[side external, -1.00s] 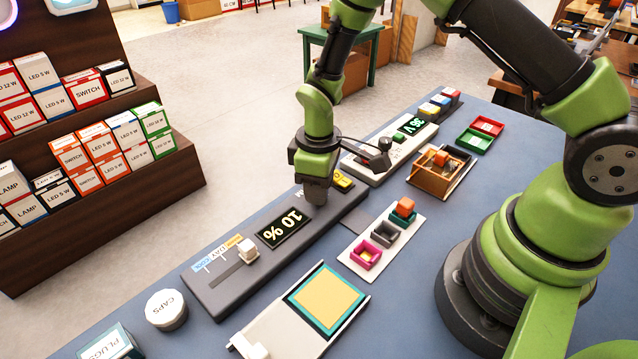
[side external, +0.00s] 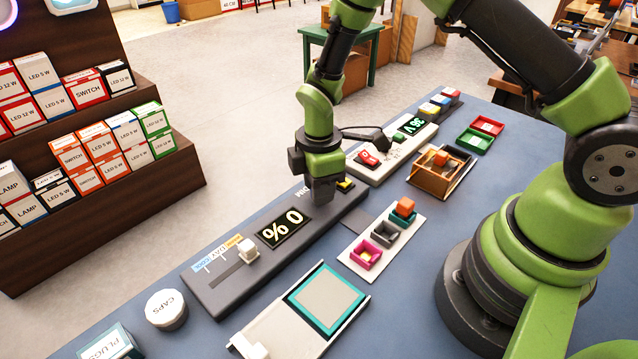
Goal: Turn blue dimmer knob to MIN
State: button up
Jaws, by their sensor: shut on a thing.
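My gripper (side external: 322,196) points straight down over the far part of the long dark dimmer panel (side external: 212,292). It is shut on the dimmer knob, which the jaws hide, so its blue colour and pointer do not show. A small yellow label (side external: 346,184) peeks out just right of the jaws. The black display (side external: 283,228) on the panel reads 0 %, upside down in this view. A square lamp panel (side external: 326,298) with a teal frame is pale grey and unlit.
A white slider knob (side external: 248,250) sits on the same dimmer panel. A white panel with a red rocker switch (side external: 369,158) lies behind my gripper. A tray with small coloured bins (side external: 366,257) stands to the right, and a round CAPS tin (side external: 166,309) at the front left.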

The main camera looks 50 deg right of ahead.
dwell(0.4)
jog(key=o, duration=0.9)
notch_tip(320, 180, up, 10)
jog(key=s+r+m+t+y, duration=0.1)
jog(key=s+r+m+t, duration=0.1)
jog(key=s+r+m, duration=0.3)
jog(key=s+r+m+t, duration=0.1)
jog(key=r+m, duration=0.1)
jog(key=r, duration=0.5)
jog(key=s+r+m+t, duration=0.1)
jog(key=s+r+m, duration=0.1)
jog(key=s+m, duration=0.1)
jog(key=s+r+m+t, duration=0.1)
jog(key=s+m, duration=0.2)
jog(key=s, duration=0.1)
jog(key=s+r+m+t+y, duration=0.1)
jog(key=s+r+m+t, duration=0.1)
jog(key=s+m, duration=0.1)
jog(key=shift+s+d+r+m, duration=0.15)
jog(key=shift+s+d+r, duration=0.05)
jog(key=shift+s, duration=0.2)
jog(key=shift+s+d+r+m, duration=0.15)
jog(key=shift+s+d, duration=0.05)
jog(key=shift+s, duration=0.15)
